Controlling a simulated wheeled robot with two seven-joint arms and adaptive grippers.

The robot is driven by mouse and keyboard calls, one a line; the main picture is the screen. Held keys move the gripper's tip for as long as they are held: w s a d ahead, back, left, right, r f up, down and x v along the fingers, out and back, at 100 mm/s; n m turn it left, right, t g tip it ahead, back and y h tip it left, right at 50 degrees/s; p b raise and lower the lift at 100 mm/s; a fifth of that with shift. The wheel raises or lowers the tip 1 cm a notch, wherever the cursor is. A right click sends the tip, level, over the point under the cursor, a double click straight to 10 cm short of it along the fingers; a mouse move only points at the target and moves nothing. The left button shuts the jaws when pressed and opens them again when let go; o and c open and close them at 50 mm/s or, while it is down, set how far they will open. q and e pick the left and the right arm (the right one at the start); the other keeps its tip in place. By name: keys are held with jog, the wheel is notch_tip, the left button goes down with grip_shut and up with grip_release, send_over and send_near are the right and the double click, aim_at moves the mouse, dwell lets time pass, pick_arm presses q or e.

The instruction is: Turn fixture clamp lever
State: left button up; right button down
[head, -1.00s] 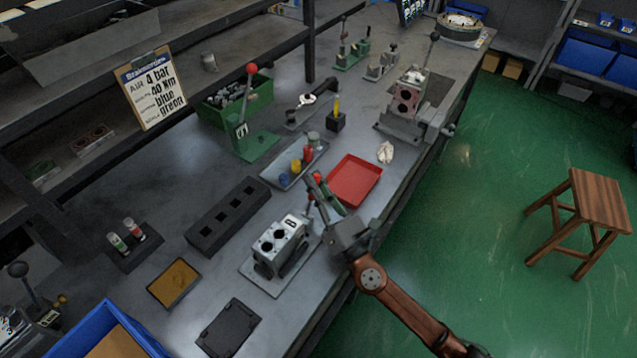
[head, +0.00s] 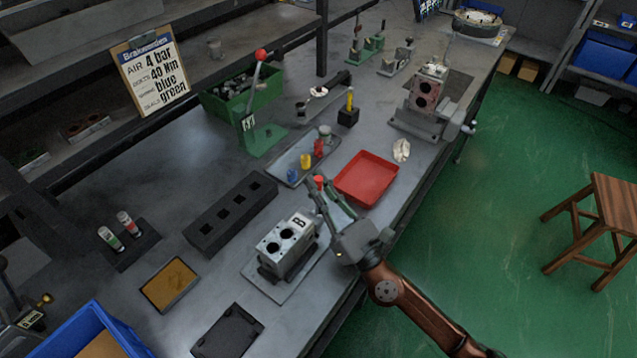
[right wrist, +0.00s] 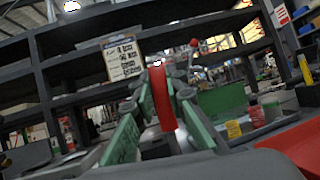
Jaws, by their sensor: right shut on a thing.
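The grey valve block marked B (head: 284,247) sits upright on its fixture plate (head: 268,285) near the table's front edge. The red-knobbed clamp lever (head: 319,180) rises beside the block, on its right; its lower part is hidden behind my fingers. My right gripper (head: 329,192) reaches in from the front edge and is shut on the lever near its top. In the right wrist view the red lever part (right wrist: 161,97) stands between my two green-faced fingers (right wrist: 160,110). My left gripper is in neither view.
A red tray (head: 366,178) lies just beyond my right gripper. A small tray of coloured pieces (head: 290,172) and a black holed rack (head: 231,215) are behind the block. A second fixture with a block (head: 425,95) stands farther right. A green lever press (head: 262,140) stands at the back.

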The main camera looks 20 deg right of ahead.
aim_at(321, 189)
dwell(0.3)
jog(key=c, duration=1.9)
grip_release()
jog(key=shift+s+d+f, duration=0.2)
jog(key=shift+s+f, duration=0.15)
jog(key=v, duration=0.5)
jog(key=shift+s+r, duration=0.1)
jog(key=shift+r, duration=0.05)
jog(key=s+d, duration=0.4)
jog(key=s, duration=0.6)
jog(key=shift+d+r, duration=0.15)
jog(key=shift+d, duration=0.15)
